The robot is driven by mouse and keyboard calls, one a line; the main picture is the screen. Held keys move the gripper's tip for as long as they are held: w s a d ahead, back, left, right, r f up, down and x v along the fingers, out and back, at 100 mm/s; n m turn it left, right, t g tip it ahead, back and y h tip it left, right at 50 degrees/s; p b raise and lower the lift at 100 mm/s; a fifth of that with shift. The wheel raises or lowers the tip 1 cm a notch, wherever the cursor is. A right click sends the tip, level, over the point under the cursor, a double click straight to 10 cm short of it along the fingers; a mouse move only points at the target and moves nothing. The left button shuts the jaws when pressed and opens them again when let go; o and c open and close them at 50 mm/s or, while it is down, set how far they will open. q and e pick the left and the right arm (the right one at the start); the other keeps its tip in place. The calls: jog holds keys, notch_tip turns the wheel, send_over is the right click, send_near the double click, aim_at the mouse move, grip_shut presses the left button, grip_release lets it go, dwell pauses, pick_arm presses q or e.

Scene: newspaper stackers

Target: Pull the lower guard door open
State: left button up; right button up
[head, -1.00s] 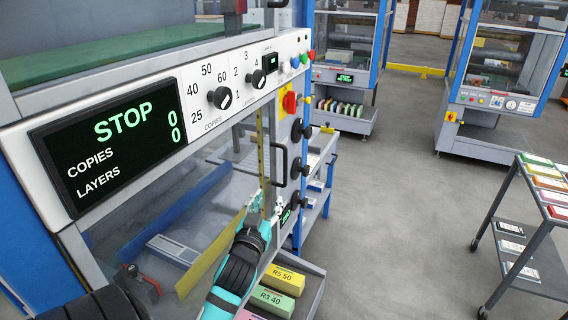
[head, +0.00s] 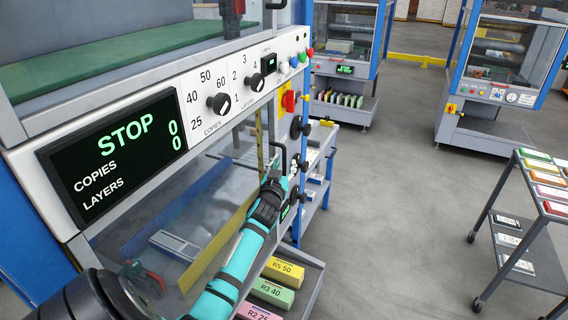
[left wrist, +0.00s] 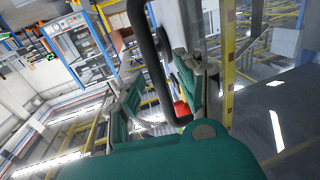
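The lower guard door (head: 205,200) is a clear panel below the control panel of the near machine. Its black bar handle (head: 283,158) is at the door's right side and also shows large in the left wrist view (left wrist: 151,55). My left gripper (head: 277,180) is at the lower part of the handle. In the left wrist view the teal fingers of my left gripper (left wrist: 158,88) are apart, with the handle bar between them and a gap on the left finger's side. The door looks closed. My right gripper is not in view.
The control panel (head: 200,120) with a STOP display is just above my arm. A shelf with yellow, green and pink blocks (head: 272,292) is below it. Black knobs (head: 295,128) sit right of the handle. A cart (head: 535,225) stands at far right; open floor (head: 400,200) lies between.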

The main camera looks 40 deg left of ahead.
pick_arm(q)
jog(key=shift+w+a, duration=0.1)
jog(key=shift+w, duration=0.05)
grip_shut()
jog(key=shift+w+f, duration=0.1)
dwell(0.5)
